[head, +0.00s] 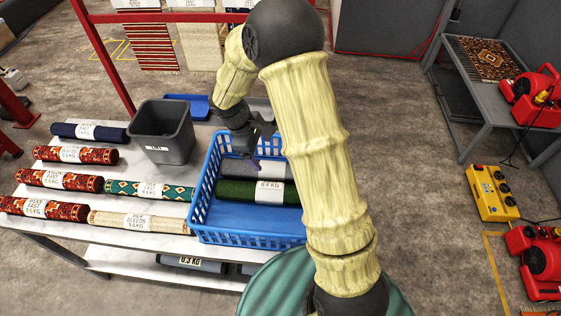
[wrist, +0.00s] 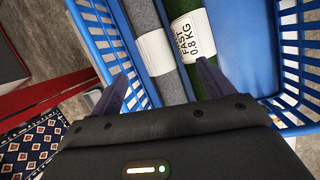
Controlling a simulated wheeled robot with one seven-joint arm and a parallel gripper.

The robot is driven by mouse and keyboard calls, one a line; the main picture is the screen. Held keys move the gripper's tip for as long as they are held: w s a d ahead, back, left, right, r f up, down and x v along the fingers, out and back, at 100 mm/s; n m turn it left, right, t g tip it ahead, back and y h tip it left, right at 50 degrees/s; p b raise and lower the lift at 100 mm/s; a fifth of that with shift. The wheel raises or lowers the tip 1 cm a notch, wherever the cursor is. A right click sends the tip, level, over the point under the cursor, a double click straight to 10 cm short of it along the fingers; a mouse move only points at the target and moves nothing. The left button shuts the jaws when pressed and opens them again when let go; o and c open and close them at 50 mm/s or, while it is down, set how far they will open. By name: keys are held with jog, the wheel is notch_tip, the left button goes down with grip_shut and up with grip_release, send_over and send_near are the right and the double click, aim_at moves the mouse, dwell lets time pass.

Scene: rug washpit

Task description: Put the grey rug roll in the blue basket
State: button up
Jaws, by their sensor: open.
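The grey rug roll (head: 232,171) lies inside the blue basket (head: 245,238), along its back side, beside a green rug roll (head: 235,192). In the wrist view the grey roll (wrist: 144,18) wears a white paper band and runs down between my fingers. My gripper (head: 256,162) is open over the grey roll, inside the basket's outline. In the wrist view its two dark fingers (wrist: 163,88) stand apart, with the grey and green rolls showing between them. The lower part of the rolls is hidden by my gripper body. My arm covers the basket's right side in the head view.
A dark grey bin (head: 162,135) stands left of the basket. Several patterned, cream and navy rolls lie on the pale table (head: 120,235) to the left. The front part of the basket floor is bare. A round green drum (head: 270,285) stands in front.

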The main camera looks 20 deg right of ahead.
jog(key=s+d+r+m+t+y, duration=0.1)
jog(key=s+r+m, duration=0.3)
jog(key=s, duration=0.4)
jog(key=s+d+r+m+t+y, duration=0.1)
jog(key=s+d+r+m+y, duration=0.2)
jog(key=s+r+m, duration=0.2)
jog(key=s+m, duration=0.2)
jog(key=shift+s+t, duration=0.4)
jog(key=p+v, duration=0.1)
jog(key=p, duration=0.1)
jog(key=p+v, duration=0.1)
jog(key=v, duration=0.1)
jog(key=shift+w+r+p, duration=0.3)
jog(key=shift+r+p, duration=0.05)
jog(key=shift+r, duration=0.05)
